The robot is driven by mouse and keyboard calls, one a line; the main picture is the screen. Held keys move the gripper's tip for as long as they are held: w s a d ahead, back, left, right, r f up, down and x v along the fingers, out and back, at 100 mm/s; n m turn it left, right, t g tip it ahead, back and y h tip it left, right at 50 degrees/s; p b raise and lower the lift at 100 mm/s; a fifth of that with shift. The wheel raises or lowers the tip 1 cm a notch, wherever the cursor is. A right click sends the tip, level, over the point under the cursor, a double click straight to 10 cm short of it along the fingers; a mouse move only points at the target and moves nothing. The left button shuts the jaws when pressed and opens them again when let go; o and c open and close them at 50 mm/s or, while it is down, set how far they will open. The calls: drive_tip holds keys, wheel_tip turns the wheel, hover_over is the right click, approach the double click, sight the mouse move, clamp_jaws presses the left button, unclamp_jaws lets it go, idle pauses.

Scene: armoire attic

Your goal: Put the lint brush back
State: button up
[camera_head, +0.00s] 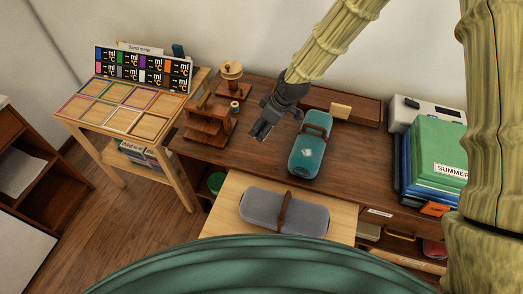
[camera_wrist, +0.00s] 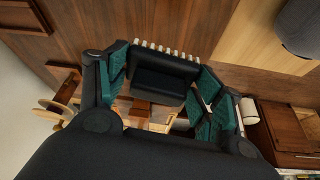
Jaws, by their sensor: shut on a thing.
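My gripper (camera_head: 264,127) is over the dark wooden desktop, between a small wooden rack and a teal case. In the wrist view my gripper (camera_wrist: 160,85) has its teal-padded fingers closed on a black block with a row of pale bristles, which looks like the lint brush (camera_wrist: 165,80). The bristles lie along its far edge. In the head view the brush is mostly hidden by the dark fingers. The wooden rack (camera_head: 207,125) stands just left of the gripper; it also shows below the brush in the wrist view.
The teal case (camera_head: 306,157) lies right of the gripper. A wooden tray (camera_head: 365,111) runs along the back. A round-topped wooden stand (camera_head: 232,75) is behind the rack. A grey strapped case (camera_head: 260,205) lies on a pale board in front.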

sight(259, 147)
drive_tip(key=shift+w+a+f+n+g+y+b, duration=0.1)
drive_tip(key=shift+w+f+n+g+y+b, duration=0.1)
drive_tip(key=shift+w+n, duration=0.25)
drive_tip(key=shift+w+a+f+n+g+y+b, duration=0.15)
drive_tip(key=shift+w+n, duration=0.15)
drive_tip(key=shift+n, duration=0.25)
drive_tip(key=shift+d+f+p, duration=0.1)
drive_tip(key=shift+f+p, duration=1.25)
drive_tip(key=shift+f, duration=3.6)
drive_tip(key=shift+f, duration=0.1)
drive_tip(key=o, duration=1)
drive_tip(key=shift+c, duration=0.2)
drive_tip(key=shift+o, duration=0.2)
drive_tip(key=b+v, duration=0.3)
drive_tip(key=v, duration=0.9)
